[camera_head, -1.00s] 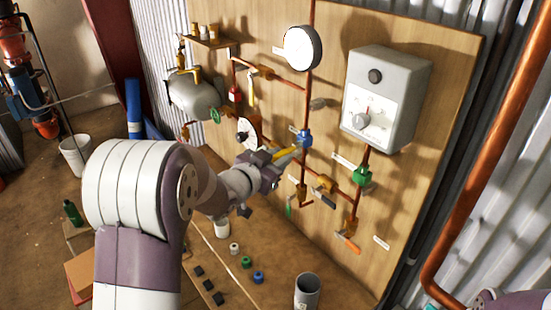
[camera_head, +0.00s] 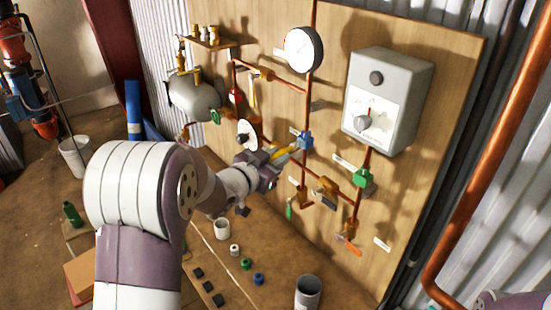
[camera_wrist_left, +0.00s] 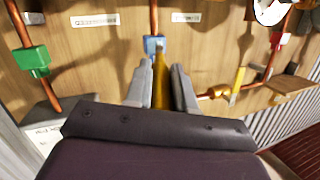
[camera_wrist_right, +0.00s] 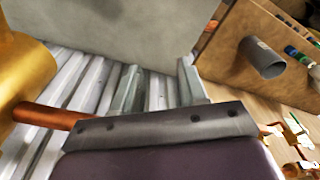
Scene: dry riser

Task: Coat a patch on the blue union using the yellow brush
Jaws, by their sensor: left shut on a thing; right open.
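The blue union (camera_head: 305,141) sits on the vertical copper pipe below the round gauge; it also shows in the left wrist view (camera_wrist_left: 153,44). My left gripper (camera_head: 276,162) is shut on the yellow brush (camera_head: 284,151), with its jaws on both sides of the handle in the left wrist view. The brush (camera_wrist_left: 160,90) points at the union, and its tip is at or just in front of the blue face; I cannot tell if they touch. My right gripper (camera_wrist_right: 160,85) is open and empty, facing corrugated metal away from the board.
A green union (camera_head: 362,178) and several valves sit on nearby pipes. A grey box with a dial (camera_head: 388,100) stands out from the board at right. A grey cup (camera_head: 307,291) and small coloured caps are on the ledge below. A copper pipe (camera_head: 490,150) runs near my right arm.

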